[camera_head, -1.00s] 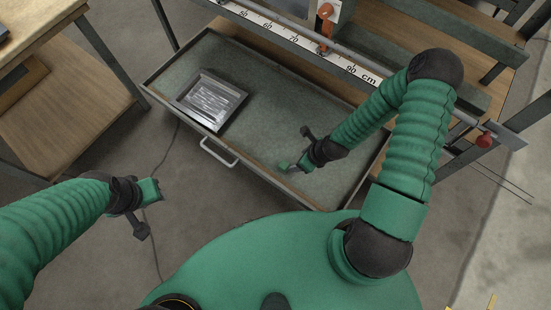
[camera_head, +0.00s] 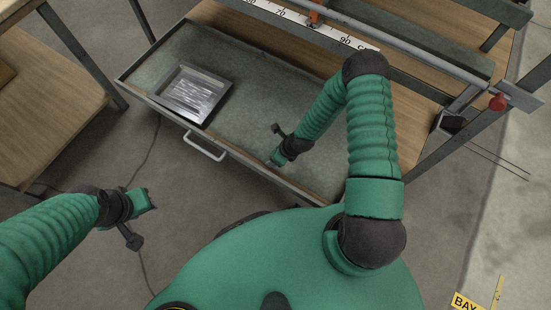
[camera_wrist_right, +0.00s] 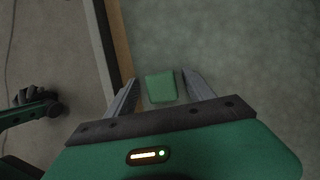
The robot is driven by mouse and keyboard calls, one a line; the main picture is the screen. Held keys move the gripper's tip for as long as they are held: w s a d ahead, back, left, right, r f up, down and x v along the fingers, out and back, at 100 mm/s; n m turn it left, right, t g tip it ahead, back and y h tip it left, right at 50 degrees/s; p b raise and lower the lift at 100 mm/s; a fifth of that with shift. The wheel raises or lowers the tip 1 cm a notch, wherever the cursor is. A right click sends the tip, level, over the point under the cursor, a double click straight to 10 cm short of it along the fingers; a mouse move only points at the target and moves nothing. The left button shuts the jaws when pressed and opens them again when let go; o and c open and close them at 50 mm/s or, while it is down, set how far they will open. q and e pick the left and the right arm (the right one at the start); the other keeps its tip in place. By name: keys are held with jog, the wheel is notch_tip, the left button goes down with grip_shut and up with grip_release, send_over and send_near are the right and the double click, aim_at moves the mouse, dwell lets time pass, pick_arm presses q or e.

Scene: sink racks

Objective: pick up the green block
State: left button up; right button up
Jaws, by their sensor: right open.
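The green block (camera_wrist_right: 160,87) lies on the grey-green drawer floor in the right wrist view. My right gripper (camera_wrist_right: 160,92) is open, with one finger on each side of the block and a gap visible on both sides. In the head view my right gripper (camera_head: 271,162) points down into the open drawer (camera_head: 252,95) near its front edge; I cannot make out the block apart from the gripper there. My left gripper (camera_head: 151,199) hangs over the floor left of the drawer, with its fingers too small to read.
A metal tray (camera_head: 192,94) lies in the drawer's left part. The drawer's front has a handle (camera_head: 206,146), and its wall (camera_wrist_right: 112,45) runs close to my right gripper's left finger. A bench with a ruler (camera_head: 318,23) stands behind. The drawer's middle is clear.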

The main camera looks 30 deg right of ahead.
jog(key=shift+d, duration=0.2)
jog(key=shift+c, duration=1.3)
grip_shut()
jog(key=shift+r, duration=0.1)
jog(key=shift+r+p, duration=0.25)
jog(key=shift+p, duration=0.1)
notch_tip(320, 180, up, 4)
jog(key=p, duration=0.2)
jog(key=shift+f+p, duration=0.15)
jog(key=shift+p, duration=0.25)
jog(key=s+a+p, duration=0.4)
jog(key=s+a, duration=0.7)
jog(key=shift+s+a+r, duration=0.15)
jog(key=shift+s+r, duration=0.05)
jog(key=shift+r, duration=0.15)
